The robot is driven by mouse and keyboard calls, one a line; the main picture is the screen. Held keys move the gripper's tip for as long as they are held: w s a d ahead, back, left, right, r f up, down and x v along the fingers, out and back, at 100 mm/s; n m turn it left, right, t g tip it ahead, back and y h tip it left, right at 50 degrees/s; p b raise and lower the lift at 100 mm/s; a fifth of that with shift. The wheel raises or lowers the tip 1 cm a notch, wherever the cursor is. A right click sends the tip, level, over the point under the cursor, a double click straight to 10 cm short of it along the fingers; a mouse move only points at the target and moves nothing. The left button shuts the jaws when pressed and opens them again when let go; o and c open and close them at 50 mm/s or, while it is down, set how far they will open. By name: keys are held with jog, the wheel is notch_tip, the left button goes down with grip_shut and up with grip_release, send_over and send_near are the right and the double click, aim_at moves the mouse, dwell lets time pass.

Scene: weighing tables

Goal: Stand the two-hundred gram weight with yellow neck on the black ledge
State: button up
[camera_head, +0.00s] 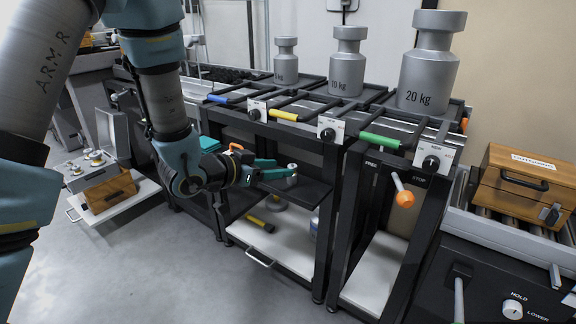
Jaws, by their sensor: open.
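My gripper (283,168) has teal fingers and reaches right over a black ledge (308,192) inside the middle black frame. Its jaws are open. A small grey weight (292,168) stands upright at the fingertips, over the ledge; it is too small to tell whether its neck is yellow or whether a finger touches it. Its base is partly hidden by a finger.
An open grey case (76,180) with several small weights stands at left. Large 10 kg (347,68) and 20 kg (430,70) weights stand above on the frames. A white lower shelf (280,248) holds a yellow-and-black tool (260,224). A wooden box (525,185) is at right.

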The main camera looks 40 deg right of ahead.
jog(key=v, duration=0.6)
jog(key=shift+p, duration=0.3)
jog(key=shift+w+a, duration=0.1)
jog(key=shift+a, duration=0.05)
jog(key=w+a+f+n+t+y, duration=0.1)
jog(key=w+a+n+t+y, duration=0.6)
jog(key=w+a, duration=0.9)
jog(key=s+a+n+g+y, duration=0.25)
jog(key=a+n+y, duration=0.25)
jog(key=a, duration=0.9)
jog(key=s+a+r+n+g+y, duration=0.1)
jog(key=s+a+n+g, duration=0.3)
jog(key=s+a, duration=0.4)
jog(key=shift+s+r+y, duration=0.3)
jog(key=shift+s+y, duration=0.1)
jog(key=shift+s, duration=0.15)
